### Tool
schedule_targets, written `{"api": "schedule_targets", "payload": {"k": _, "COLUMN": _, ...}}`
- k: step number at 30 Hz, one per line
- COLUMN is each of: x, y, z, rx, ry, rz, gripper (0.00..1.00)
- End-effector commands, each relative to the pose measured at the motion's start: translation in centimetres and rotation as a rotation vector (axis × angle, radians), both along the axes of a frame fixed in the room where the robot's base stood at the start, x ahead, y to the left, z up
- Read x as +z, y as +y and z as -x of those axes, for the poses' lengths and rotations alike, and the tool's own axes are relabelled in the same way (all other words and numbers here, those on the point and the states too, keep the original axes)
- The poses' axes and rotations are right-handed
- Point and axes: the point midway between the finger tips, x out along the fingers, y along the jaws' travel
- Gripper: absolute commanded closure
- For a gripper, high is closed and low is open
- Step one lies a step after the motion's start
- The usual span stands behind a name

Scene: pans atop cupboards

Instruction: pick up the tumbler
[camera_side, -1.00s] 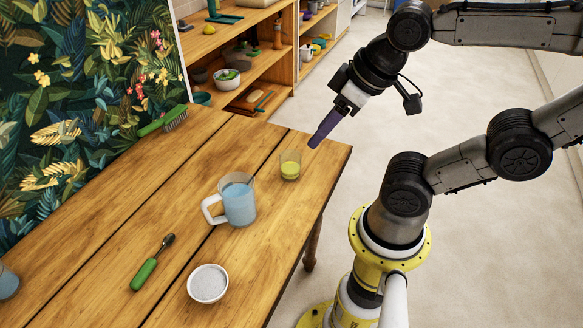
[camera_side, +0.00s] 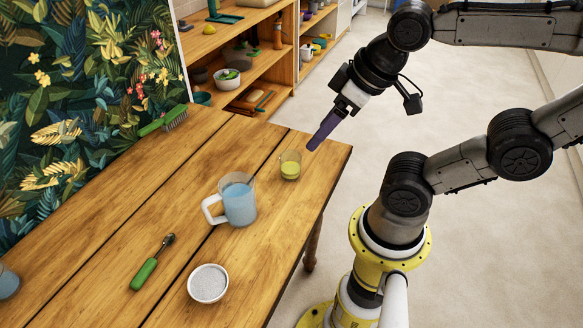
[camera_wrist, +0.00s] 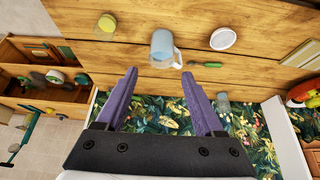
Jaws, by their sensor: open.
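A small clear tumbler (camera_side: 290,168) with yellow-green contents stands upright on the wooden table near its far right corner. It also shows at the top left of the wrist view (camera_wrist: 106,24). My gripper (camera_side: 312,146) is in the air above and to the right of the tumbler in the side view, apart from it, with its purple fingers pointing down and left. In the wrist view my gripper (camera_wrist: 159,75) has its two fingers spread with nothing between them. The tumbler lies beyond and left of the left fingertip there.
A glass mug (camera_side: 239,204) with blue contents and a white handle stands near the tumbler. A white bowl (camera_side: 208,284), a green-handled tool (camera_side: 152,263), a green brush (camera_side: 164,121) and another glass (camera_side: 8,283) are on the table (camera_side: 110,235). Wooden shelves (camera_side: 240,68) stand behind.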

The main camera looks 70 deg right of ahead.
Motion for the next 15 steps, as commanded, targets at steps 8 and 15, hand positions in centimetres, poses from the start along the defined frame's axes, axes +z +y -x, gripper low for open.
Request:
{"api": "schedule_targets", "payload": {"k": 8, "x": 0.0, "y": 0.0, "z": 0.0, "rx": 0.0, "ry": 0.0, "rz": 0.0, "gripper": 0.0}}
{"api": "schedule_targets", "payload": {"k": 15, "x": 1.1, "y": 0.0, "z": -0.1, "rx": 0.0, "ry": -0.003, "rz": 0.0, "gripper": 0.0}}
